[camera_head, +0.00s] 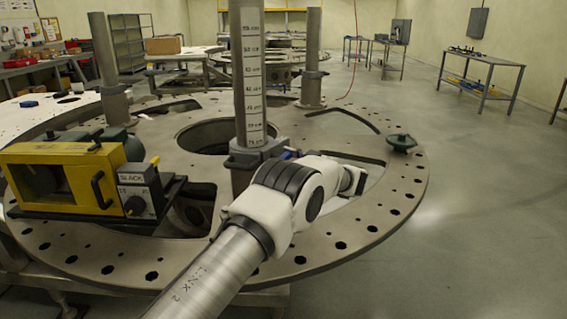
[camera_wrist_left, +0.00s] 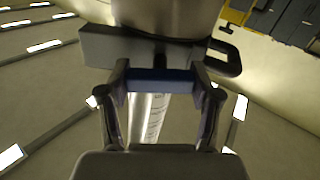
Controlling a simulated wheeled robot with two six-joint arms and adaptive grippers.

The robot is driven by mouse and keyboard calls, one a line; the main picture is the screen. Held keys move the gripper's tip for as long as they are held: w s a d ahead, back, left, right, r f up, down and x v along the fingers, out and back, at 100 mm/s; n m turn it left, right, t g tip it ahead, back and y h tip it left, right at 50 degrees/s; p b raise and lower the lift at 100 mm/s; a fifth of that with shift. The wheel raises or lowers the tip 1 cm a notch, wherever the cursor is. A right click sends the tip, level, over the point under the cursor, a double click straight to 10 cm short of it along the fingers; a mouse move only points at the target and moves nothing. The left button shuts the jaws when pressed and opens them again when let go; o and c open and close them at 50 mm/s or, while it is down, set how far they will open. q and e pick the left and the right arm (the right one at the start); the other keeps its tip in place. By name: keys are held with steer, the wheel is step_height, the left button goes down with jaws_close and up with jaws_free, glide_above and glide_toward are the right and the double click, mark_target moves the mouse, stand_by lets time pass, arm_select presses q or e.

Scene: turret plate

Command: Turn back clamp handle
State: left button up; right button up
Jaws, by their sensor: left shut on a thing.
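A grey clamp (camera_head: 250,157) sits around the marked upright post (camera_head: 252,80) in the middle of the turret plate (camera_head: 75,235). Its blue handle (camera_head: 286,155) juts out toward the right, partly hidden behind my white wrist. In the left wrist view the clamp body (camera_wrist_left: 110,46) spans the top of the picture, and the blue handle bar (camera_wrist_left: 160,85) lies crosswise between my fingers. My left gripper (camera_wrist_left: 161,78) is shut on this bar, one finger at each end. In the head view my wrist covers most of the fingers. My right gripper is not in view.
A yellow box unit (camera_head: 62,178) with a grey control box stands on the plate's left. Large openings and rim holes break the plate.

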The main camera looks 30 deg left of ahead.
arm_select(q)
steer(key=n+b, duration=0.3)
steer(key=n, duration=0.1)
steer(key=n+b, duration=0.3)
steer(key=b, duration=0.1)
steer(key=n+b, duration=0.4)
steer(key=shift+s+f+n, duration=0.1)
steer(key=shift+f+n, duration=0.15)
steer(key=shift+n, duration=0.05)
steer(key=n+b, duration=0.3)
steer(key=shift+r+n+b, duration=0.2)
steer(key=shift+n+b, duration=0.5)
steer(key=shift+n, duration=0.2)
steer(key=shift+r, duration=0.1)
steer(key=o, duration=0.9)
steer(key=shift+o, duration=1.3)
steer(key=shift+a, duration=0.15)
